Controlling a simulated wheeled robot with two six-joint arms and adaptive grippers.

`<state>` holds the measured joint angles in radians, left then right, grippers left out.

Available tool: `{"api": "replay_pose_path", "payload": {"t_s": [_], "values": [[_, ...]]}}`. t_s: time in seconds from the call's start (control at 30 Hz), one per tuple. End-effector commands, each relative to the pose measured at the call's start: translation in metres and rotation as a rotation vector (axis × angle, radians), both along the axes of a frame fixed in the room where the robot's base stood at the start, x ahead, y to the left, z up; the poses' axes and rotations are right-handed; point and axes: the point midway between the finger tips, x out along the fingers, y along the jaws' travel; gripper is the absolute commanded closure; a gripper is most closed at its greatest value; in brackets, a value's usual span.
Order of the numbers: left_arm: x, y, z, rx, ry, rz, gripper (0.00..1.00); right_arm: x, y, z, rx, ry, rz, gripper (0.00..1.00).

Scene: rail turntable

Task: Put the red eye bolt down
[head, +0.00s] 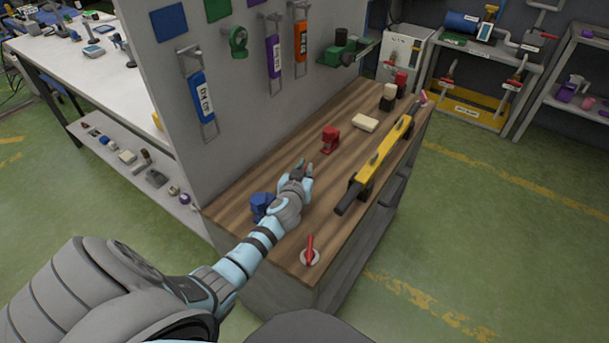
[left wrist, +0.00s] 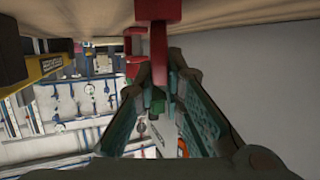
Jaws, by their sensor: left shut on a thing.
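My left gripper (head: 304,171) is low over the wooden bench top (head: 235,197), its arm coming in from the left. In the left wrist view its two teal fingers (left wrist: 158,78) are shut on a red piece, the red eye bolt (left wrist: 158,45). The bolt's stem runs between the fingertips, and its wider red part lies close to the bench surface at the top of that picture. I cannot tell whether it touches the wood. In the head view the fingers mostly hide it. My right gripper is not in view.
A red clamp-like thing (head: 331,139) stands beyond the gripper, with a cream block (head: 365,122) farther back. A blue part (head: 261,206) is beside my forearm. A yellow level-like bar (head: 382,158) lies right; a red lever (head: 310,248) stands near the front corner.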

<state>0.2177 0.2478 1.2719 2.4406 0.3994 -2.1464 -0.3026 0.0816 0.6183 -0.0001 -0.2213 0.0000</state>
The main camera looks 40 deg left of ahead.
Motion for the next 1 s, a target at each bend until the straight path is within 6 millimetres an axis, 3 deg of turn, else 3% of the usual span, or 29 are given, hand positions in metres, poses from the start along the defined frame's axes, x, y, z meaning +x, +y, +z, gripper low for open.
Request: {"api": "replay_pose_path", "payload": {"t_s": [0.1, 0.13, 0.27, 0.63, 0.77, 1.0], "values": [[-0.001, 0.000, 0.001, -0.001, 0.003, 0.001, 1.00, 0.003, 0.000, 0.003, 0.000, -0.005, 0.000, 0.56], [-0.001, 0.000, 0.001, -0.001, 0.003, 0.001, 0.89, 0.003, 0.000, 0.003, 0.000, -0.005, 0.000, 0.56], [-0.001, 0.000, 0.001, -0.001, 0.003, 0.001, 0.70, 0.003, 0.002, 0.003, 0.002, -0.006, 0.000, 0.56], [-0.006, -0.002, 0.005, -0.001, 0.003, 0.000, 0.70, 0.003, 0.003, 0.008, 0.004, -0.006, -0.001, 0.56], [-0.025, -0.011, 0.015, -0.002, 0.005, 0.000, 0.70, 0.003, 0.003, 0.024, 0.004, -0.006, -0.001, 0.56], [-0.081, -0.034, 0.035, -0.002, 0.005, 0.001, 0.70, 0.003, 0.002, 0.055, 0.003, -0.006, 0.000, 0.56]]}}
